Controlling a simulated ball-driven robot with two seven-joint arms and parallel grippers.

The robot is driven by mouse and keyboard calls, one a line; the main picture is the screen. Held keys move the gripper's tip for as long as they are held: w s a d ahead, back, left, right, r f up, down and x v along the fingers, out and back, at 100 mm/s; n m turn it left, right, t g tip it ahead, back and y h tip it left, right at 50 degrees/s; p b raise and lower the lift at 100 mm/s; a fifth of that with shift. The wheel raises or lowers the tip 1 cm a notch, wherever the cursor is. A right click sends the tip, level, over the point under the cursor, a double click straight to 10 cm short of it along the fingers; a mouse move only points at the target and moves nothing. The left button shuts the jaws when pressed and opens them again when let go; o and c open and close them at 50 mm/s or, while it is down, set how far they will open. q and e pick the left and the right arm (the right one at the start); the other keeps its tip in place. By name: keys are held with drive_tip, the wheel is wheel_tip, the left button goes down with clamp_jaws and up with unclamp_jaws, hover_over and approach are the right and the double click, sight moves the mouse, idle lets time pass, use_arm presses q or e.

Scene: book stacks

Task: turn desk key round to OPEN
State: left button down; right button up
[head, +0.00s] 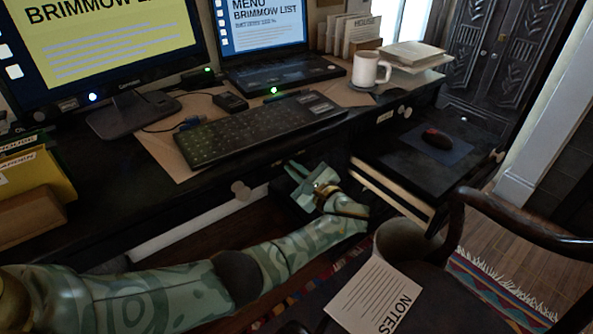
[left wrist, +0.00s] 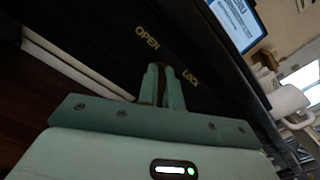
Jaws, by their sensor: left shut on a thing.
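My left gripper (head: 300,172) reaches the dark front of the desk (head: 90,232), below the keyboard. In the left wrist view its two green fingers (left wrist: 162,88) are close together against the desk front. They are shut on the desk key (left wrist: 160,68), of which only a brownish sliver shows between the fingertips. The gold word OPEN (left wrist: 147,37) is up and to the left of the fingertips, and the gold word LOCK (left wrist: 191,77) is to their right. Which word the key points at cannot be told. My right gripper is not in view.
A pulled-out drawer tray (head: 395,160) with a mouse (head: 437,138) juts out right of my gripper. A wooden chair (head: 520,235), a bin (head: 405,243) and a NOTES paper (head: 375,297) are in front. The keyboard (head: 255,128) lies above on the desk.

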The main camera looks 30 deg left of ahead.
use_arm(q)
drive_tip(key=shift+f+n, duration=0.15)
drive_tip(key=shift+n, duration=0.85)
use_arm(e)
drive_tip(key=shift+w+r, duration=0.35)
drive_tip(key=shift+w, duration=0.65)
use_arm(q)
drive_tip(key=c, duration=1.6)
unclamp_jaws()
drive_tip(key=shift+o, duration=0.2)
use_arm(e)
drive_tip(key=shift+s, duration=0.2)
